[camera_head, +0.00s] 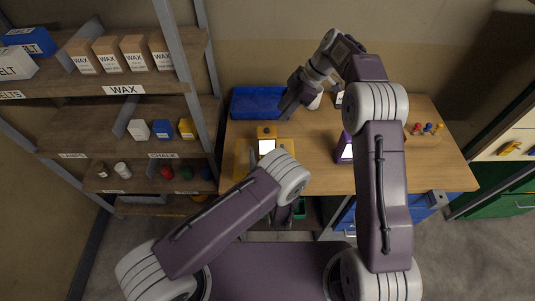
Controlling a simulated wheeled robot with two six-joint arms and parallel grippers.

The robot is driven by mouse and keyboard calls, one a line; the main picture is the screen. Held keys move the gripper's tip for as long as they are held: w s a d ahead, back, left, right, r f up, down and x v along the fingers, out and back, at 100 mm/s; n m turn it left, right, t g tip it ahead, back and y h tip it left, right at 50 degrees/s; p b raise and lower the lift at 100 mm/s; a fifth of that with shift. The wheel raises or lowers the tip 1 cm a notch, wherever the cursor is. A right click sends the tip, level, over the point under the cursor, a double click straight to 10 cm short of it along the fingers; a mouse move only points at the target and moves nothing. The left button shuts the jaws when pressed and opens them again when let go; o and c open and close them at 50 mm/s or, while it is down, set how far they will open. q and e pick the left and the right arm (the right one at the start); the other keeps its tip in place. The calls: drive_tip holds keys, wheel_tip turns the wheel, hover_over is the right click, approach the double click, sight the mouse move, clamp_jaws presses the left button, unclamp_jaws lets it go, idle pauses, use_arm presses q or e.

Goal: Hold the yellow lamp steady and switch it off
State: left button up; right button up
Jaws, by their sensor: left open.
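The lamp's switch cannot be made out.
A blue tray (257,103) lies behind the lamp. A purple lamp (344,147) with a white panel stands to the right, partly behind my right arm. A rack of coloured pegs (425,129) sits farther right. Shelves (128,106) with boxes stand at left.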

sight(266, 135)
use_arm(q)
drive_tip(key=shift+a+f+m+t+h, duration=0.1)
drive_tip(key=shift+f+m+t+h, duration=0.2)
drive_tip(key=shift+m+h, duration=0.25)
drive_tip(key=shift+s+r+m, duration=0.1)
drive_tip(key=shift+r+m, duration=0.05)
drive_tip(key=shift+m, duration=0.1)
drive_tip(key=w, duration=0.8)
drive_tip(key=shift+w+a, duration=0.1)
drive_tip(key=shift+a, duration=0.05)
drive_tip(key=shift+w, duration=0.45)
drive_tip(key=c, duration=1.7)
use_arm(e)
drive_tip(key=shift+s, duration=0.15)
use_arm(q)
drive_tip(key=shift+c, duration=0.9)
use_arm(e)
clamp_jaws()
